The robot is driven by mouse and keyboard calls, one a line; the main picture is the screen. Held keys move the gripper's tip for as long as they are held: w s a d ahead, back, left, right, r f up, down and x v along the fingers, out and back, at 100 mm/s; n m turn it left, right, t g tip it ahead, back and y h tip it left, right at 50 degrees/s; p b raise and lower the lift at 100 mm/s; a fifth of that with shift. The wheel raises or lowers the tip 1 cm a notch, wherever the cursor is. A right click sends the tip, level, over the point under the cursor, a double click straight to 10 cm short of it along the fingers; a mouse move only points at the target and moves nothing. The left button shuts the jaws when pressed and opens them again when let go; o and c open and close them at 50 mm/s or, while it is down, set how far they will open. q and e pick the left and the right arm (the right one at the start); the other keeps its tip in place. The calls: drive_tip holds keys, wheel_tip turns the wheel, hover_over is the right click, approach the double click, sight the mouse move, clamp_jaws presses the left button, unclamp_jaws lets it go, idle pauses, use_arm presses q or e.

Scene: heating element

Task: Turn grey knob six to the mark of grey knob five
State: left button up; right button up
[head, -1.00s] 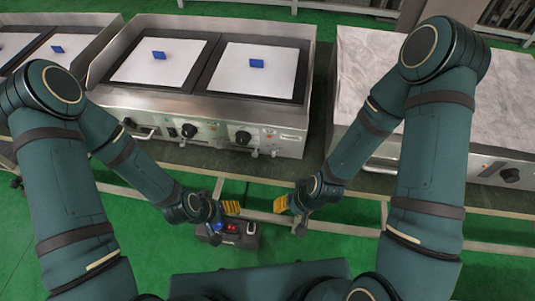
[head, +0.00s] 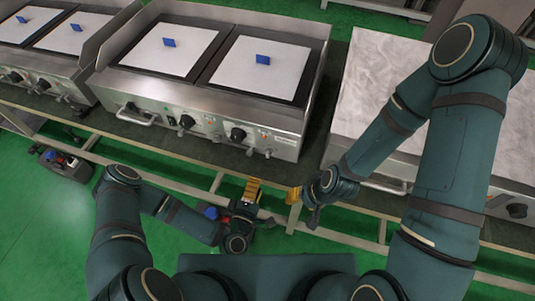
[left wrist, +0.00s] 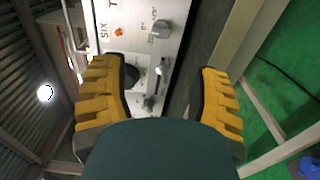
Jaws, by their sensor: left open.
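In the left wrist view a grey knob (left wrist: 160,29) sits on the pale panel (left wrist: 135,25) beside the word SIX and an orange lamp. A dark round knob (left wrist: 131,72) is partly hidden behind a yellow finger. My left gripper (left wrist: 160,97) is open, its fingers spread apart with nothing between them. In the head view my left gripper (head: 251,189) is low in front of the griddle, apart from its panel. A black knob (head: 237,134) is on that panel; I cannot tell which is knob five. My right gripper (head: 293,195) is close by; its opening is unclear.
The middle griddle (head: 312,85) carries two white sheets with blue tags. Another griddle (head: 70,67) stands at the left, and a marbled worktop (head: 380,75) at the right. A table rail (head: 210,165) runs below the panels. A dark box (head: 62,165) is on the green floor.

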sight(267, 156)
use_arm(q)
drive_tip(key=b+x, duration=0.1)
drive_tip(key=x, duration=1.1)
drive_tip(key=shift+w, duration=0.1)
clamp_jaws()
